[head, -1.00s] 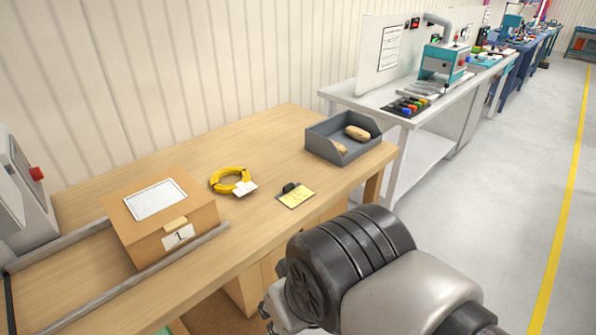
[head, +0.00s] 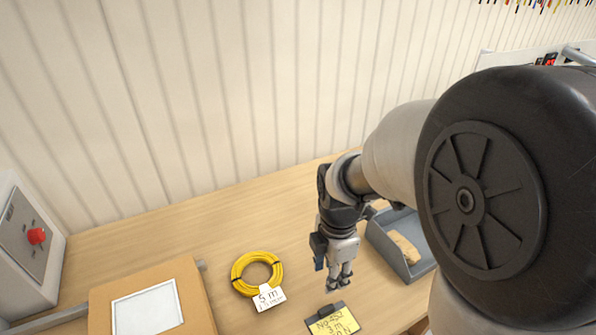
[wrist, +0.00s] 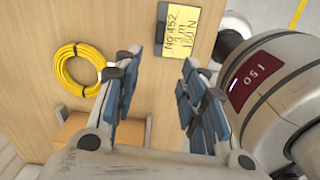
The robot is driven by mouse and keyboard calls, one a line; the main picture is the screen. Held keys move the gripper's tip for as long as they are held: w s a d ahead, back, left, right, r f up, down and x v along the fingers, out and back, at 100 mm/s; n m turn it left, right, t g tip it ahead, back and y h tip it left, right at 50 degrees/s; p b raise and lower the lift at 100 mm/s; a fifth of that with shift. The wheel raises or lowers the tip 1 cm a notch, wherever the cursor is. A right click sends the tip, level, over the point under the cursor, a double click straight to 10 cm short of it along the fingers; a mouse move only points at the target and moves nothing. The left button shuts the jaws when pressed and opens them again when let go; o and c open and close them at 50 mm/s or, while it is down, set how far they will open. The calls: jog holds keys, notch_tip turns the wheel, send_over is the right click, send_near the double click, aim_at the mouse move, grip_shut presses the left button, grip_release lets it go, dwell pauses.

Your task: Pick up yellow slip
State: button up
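The yellow slip (head: 341,325) lies on the wooden bench at the bottom of the head view, with dark writing and a dark clip at its far edge. In the wrist view the slip (wrist: 181,32) lies at the top, beyond the fingers and a little right of the gap between them. My gripper (head: 341,282) points down above the bench, just behind the slip in the head view. In the wrist view my gripper (wrist: 158,78) has its two fingers spread apart with nothing between them.
A yellow cable coil (head: 257,272) with a white tag (head: 269,297) lies left of the slip. A cardboard box (head: 197,300) stands farther left, near a grey unit with a red button (head: 36,236). A grey tray (head: 383,240) holding brown pieces stands right of my gripper.

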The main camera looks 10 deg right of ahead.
jog(key=n, duration=0.1)
jog(key=b, duration=0.4)
send_over(327, 309)
jog(key=f, duration=1.3)
jog(key=shift+a+f, duration=0.1)
jog(key=shift+a, duration=0.2)
jog(key=shift+d+f+b, duration=0.15)
jog(key=shift+f+b, duration=0.65)
jog(key=shift+f, duration=0.55)
jog(key=shift+d+f+b, duration=0.1)
jog(key=shift+f+b, duration=0.65)
jog(key=shift+f, duration=0.6)
jog(key=shift+r, duration=0.1)
jog(key=shift+c, duration=0.2)
grip_shut()
